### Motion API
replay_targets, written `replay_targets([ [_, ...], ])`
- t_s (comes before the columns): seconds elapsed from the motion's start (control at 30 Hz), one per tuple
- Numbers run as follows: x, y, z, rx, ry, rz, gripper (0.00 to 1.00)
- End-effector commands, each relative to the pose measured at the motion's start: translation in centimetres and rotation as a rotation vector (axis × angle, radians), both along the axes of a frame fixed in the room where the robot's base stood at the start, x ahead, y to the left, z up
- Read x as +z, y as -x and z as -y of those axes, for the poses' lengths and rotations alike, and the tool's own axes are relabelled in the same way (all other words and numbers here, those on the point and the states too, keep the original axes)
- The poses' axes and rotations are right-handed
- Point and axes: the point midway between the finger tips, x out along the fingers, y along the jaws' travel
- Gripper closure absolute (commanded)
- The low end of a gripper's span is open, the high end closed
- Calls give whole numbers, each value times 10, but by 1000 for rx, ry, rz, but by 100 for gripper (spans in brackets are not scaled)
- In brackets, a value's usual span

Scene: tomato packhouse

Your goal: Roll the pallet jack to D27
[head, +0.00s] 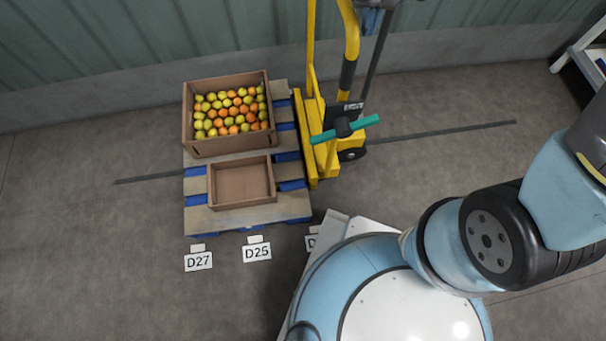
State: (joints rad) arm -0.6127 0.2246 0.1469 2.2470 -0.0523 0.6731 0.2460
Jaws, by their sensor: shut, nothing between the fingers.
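The D27 sign (198,262) stands on the floor in front of the pallet's left end. The D25 sign (257,252) is right of it. A third sign (311,243) is mostly hidden by my body. My gripper is out of view; only my arm links show at right.
A dark floor strip (440,134) runs left to right past the jack and pallet. A cardboard box (225,145) of tomatoes and an empty box (241,184) sit on the pallet. A green wall (110,35) closes the back. Floor at left is clear.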

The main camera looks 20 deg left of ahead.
Motion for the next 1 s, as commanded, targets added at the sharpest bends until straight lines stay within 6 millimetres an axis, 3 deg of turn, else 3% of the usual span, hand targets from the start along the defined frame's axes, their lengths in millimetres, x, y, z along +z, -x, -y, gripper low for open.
replay_targets([
  [1.0,0,6,-10,1,0,0,100],
])
